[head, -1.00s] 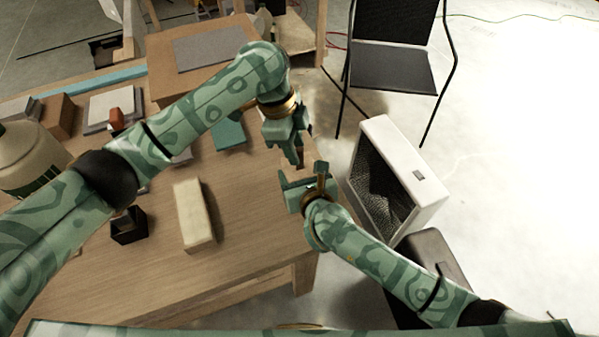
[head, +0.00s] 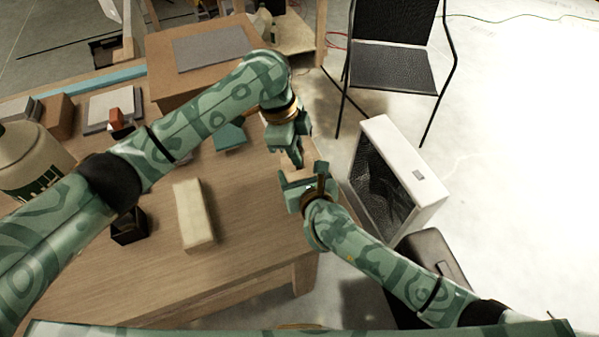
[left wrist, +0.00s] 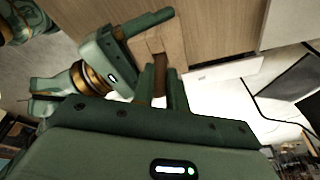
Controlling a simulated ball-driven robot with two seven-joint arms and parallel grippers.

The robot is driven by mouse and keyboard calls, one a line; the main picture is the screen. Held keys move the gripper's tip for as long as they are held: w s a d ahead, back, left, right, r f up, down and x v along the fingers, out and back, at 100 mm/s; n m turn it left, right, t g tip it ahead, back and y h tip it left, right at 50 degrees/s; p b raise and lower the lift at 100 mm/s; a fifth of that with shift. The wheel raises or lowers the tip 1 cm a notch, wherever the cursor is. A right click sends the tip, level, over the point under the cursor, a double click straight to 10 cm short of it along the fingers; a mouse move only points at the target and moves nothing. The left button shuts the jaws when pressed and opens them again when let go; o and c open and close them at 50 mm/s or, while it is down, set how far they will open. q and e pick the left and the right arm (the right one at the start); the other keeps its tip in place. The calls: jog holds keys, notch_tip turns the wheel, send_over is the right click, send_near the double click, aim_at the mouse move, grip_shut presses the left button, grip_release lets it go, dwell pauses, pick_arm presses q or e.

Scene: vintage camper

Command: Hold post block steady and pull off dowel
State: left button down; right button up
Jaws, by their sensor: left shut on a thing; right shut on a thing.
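The pale wooden post block (left wrist: 172,36) shows at the top of the left wrist view, with the dark brown dowel (left wrist: 160,65) sticking out of it toward my left gripper. My left gripper (left wrist: 161,90) is shut on the dowel, one finger on each side. My right gripper (left wrist: 135,48) is shut on the block from the side. In the head view, my left gripper (head: 297,158) is just above my right gripper (head: 302,188) near the table's right edge. A bit of the block (head: 294,177) shows between them; the fingers hide much of it.
The wooden table (head: 235,240) carries a cream block (head: 194,214), a small black open holder (head: 128,226) and a large bottle (head: 32,160). A white heater-like box (head: 400,175) and a black chair (head: 393,65) stand on the floor to the right.

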pick_arm(q)
jog(key=shift+r, duration=0.15)
jog(key=shift+r, duration=1.3)
jog(key=shift+r, duration=0.1)
jog(key=shift+r, duration=1.9)
pick_arm(e)
jog(key=o, duration=1.1)
jog(key=shift+o, duration=0.2)
